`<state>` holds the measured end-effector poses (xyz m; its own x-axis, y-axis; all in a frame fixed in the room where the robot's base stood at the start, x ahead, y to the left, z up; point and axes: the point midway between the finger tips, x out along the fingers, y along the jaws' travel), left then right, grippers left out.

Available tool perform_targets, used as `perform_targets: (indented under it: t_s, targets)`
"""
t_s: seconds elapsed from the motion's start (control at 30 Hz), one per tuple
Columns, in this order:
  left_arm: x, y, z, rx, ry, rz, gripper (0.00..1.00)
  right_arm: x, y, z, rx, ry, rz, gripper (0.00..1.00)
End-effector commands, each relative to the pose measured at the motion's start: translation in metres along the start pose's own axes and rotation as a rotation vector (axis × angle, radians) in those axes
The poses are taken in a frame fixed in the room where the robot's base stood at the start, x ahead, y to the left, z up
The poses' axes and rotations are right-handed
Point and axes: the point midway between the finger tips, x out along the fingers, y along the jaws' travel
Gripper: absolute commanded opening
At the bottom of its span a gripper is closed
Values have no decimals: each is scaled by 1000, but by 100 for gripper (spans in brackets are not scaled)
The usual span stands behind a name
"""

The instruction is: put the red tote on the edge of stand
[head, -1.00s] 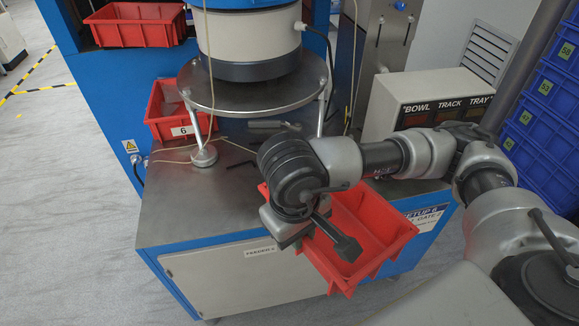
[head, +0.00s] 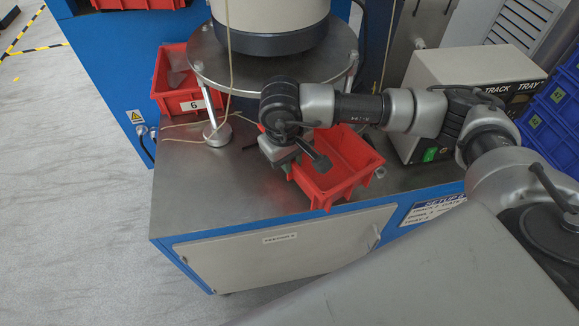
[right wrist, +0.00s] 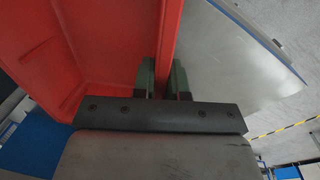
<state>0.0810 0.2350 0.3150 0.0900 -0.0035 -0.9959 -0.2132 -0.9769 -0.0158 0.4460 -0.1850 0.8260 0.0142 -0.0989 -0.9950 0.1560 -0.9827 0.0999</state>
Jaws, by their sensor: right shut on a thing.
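The red tote (head: 346,165) is an empty open bin over the right part of the steel-topped stand (head: 225,205), near its front edge. I cannot tell whether its base touches the top. My right gripper (head: 299,160) is shut on the tote's left wall. In the right wrist view the fingers (right wrist: 162,78) pinch the red wall (right wrist: 171,45), with the tote's inside (right wrist: 100,50) to the left and the steel top (right wrist: 222,60) to the right. My left gripper is not in view.
A second red tote (head: 174,82) marked 6 sits at the stand's back left. A round steel platform on legs (head: 235,72) carries a bowl feeder. A control box (head: 437,92) stands behind right. The stand's front left top is clear.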

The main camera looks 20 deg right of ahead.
Motion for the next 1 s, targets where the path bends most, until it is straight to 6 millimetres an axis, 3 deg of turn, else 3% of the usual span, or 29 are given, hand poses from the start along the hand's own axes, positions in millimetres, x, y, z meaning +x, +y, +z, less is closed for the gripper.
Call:
perform_targets:
  t_s: [0.17, 0.43, 0.8, 0.83, 0.97, 1.0]
  targets:
    - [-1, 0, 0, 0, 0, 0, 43, 8, 2, -6, 0, 0, 1, 0]
    - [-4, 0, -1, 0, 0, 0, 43, 42, -2, -6, 1, -1, 1, 0]
    - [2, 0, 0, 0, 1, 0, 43, 48, -2, -6, 0, 2, 1, 0]
    - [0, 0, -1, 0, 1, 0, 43, 47, -2, -6, 0, 1, 1, 18]
    - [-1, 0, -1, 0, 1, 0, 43, 46, -2, -6, 1, 0, 1, 37]
    - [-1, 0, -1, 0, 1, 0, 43, 46, -2, -6, 0, 0, 1, 38]
